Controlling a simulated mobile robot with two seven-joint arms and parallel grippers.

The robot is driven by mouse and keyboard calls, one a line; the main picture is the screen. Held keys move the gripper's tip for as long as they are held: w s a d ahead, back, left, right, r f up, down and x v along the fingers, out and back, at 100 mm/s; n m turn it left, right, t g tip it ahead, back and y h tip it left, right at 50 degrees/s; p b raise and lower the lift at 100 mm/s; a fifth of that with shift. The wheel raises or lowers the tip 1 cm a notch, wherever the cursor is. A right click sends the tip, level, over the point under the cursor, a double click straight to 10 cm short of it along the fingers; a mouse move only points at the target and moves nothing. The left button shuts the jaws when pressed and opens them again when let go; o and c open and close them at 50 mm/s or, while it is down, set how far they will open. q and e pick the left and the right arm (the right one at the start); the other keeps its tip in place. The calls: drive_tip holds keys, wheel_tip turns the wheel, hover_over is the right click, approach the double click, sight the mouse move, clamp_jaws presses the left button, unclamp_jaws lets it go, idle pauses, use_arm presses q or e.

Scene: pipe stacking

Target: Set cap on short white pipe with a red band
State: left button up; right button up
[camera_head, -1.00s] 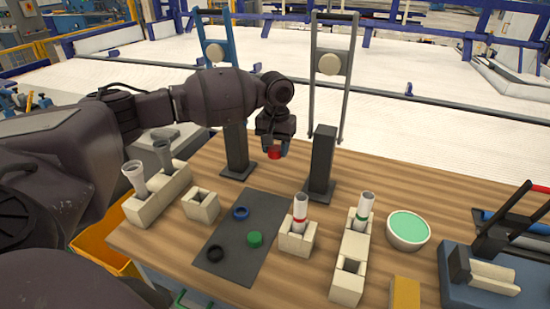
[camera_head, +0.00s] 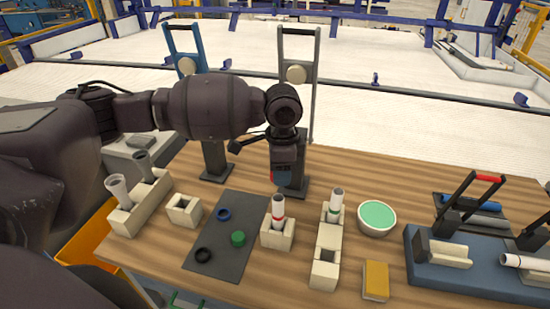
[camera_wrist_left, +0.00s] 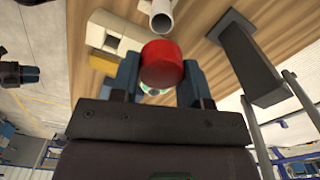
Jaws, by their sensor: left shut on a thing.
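The short white pipe with a red band (camera_head: 278,204) stands upright in a beige block holder (camera_head: 277,236) near the middle of the table. My left gripper (camera_head: 282,177) is shut on a red cap (camera_wrist_left: 161,64), which sits between its two fingers in the left wrist view. In the head view the cap shows only as a small red patch, mostly hidden by the gripper. The gripper appears just above and behind the pipe, apart from it. A white pipe end (camera_wrist_left: 161,18) shows beyond the cap in the wrist view. My right gripper is out of view.
A dark mat (camera_head: 219,258) holds a blue ring (camera_head: 223,214), a green cap (camera_head: 237,238) and a black ring (camera_head: 203,255). A dark post (camera_head: 297,172) stands close behind my gripper.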

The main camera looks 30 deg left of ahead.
sight(281, 198)
use_arm(q)
drive_tip(key=shift+m, duration=1)
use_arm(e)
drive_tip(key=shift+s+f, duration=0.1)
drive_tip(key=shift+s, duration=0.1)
use_arm(q)
drive_tip(key=shift+f, duration=0.15)
drive_tip(key=shift+f+b, duration=0.55)
drive_tip(key=shift+b, duration=0.35)
wheel_tip(281, 198, down, 3)
drive_tip(key=b, duration=0.3)
drive_tip(key=shift+r, duration=0.1)
drive_tip(key=shift+f, duration=0.95)
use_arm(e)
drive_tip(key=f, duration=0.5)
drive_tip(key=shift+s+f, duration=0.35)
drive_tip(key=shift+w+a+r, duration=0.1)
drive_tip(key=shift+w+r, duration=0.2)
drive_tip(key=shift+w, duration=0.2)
